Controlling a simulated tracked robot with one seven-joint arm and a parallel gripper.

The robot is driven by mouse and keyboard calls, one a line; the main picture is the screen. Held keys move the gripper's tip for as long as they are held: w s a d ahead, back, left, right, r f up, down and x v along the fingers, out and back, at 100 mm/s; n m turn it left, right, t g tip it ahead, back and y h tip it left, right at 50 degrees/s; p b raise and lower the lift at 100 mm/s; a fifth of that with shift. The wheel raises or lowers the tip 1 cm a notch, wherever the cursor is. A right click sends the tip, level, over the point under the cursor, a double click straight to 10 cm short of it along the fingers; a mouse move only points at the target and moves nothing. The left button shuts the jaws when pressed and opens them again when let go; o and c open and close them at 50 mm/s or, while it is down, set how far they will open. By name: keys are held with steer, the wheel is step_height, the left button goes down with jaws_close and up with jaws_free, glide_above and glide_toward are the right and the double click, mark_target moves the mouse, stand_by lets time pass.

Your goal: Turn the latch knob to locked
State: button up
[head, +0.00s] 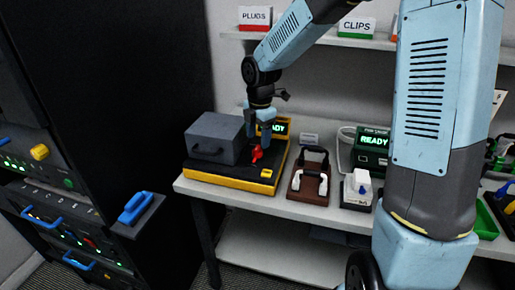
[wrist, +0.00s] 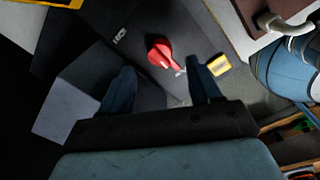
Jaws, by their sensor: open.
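The red latch knob (head: 257,153) sits on the dark top of a yellow-edged unit (head: 230,182) on the bench. In the wrist view the red knob (wrist: 160,50) lies just beyond my fingertips, roughly centred between them, with its pointer towards the lower right. A small pale mark (wrist: 120,36) is to its left and a yellow label (wrist: 218,65) to its right. My gripper (head: 259,137) is open and points down above the knob; in the wrist view its two fingers (wrist: 162,68) are spread and empty. I cannot tell how high the fingertips are above the knob.
A grey box with a handle (head: 215,138) stands on the unit, left of my gripper. A lit READY display (head: 279,126) is behind it. A brown board with handles (head: 310,184) and another READY device (head: 372,148) stand to the right. A dark rack (head: 110,100) is at left.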

mark_target(258, 147)
steer(key=shift+w+a+f, duration=0.1)
steer(key=shift+w+f, duration=0.05)
steer(key=shift+f, duration=2.45)
steer(key=c, duration=1)
